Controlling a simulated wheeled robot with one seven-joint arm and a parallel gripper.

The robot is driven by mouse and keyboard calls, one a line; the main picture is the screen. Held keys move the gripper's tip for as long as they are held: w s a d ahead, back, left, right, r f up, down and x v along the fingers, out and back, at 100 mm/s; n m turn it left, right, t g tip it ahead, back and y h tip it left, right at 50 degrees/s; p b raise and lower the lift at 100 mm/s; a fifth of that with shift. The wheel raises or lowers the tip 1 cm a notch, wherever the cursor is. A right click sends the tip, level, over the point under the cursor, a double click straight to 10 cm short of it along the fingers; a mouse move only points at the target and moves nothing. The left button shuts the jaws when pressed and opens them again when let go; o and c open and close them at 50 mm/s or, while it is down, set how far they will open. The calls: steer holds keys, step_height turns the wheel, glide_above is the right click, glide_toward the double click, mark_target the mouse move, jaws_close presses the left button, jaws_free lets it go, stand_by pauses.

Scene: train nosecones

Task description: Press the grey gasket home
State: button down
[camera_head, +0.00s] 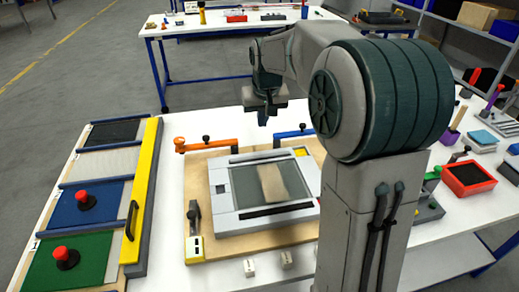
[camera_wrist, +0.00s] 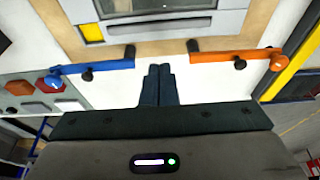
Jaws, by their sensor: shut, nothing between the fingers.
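A light grey panel (camera_head: 222,218) with a framed window lies on a wooden board (camera_head: 194,172) on the white table. A dark grey band (camera_head: 237,202) rims the window, and a tan patch (camera_head: 272,185) shows inside it. I cannot tell for certain which part is the grey gasket. My gripper (camera_head: 263,120) is above the far side of the board, beyond the panel. In the wrist view my gripper (camera_wrist: 159,70) has its fingers together and empty, pointing at the white table between the clamps. Part of the panel (camera_wrist: 240,4) shows at the top of that view.
An orange clamp (camera_head: 195,146) and a blue clamp (camera_head: 292,134) stand at the board's far edge. A yellow-edged rack (camera_head: 141,190) with red knobs stands left. A red-rimmed bin (camera_head: 468,178) and tools lie right. White table is bare in front of the rack's right side.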

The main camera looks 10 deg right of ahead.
mark_target(260, 156)
steer(key=x, duration=0.4)
steer(key=p+x, duration=0.1)
steer(key=x, duration=0.3)
steer(key=s+x, duration=0.1)
steer(key=x, duration=0.4)
steer(key=shift+f, duration=0.65)
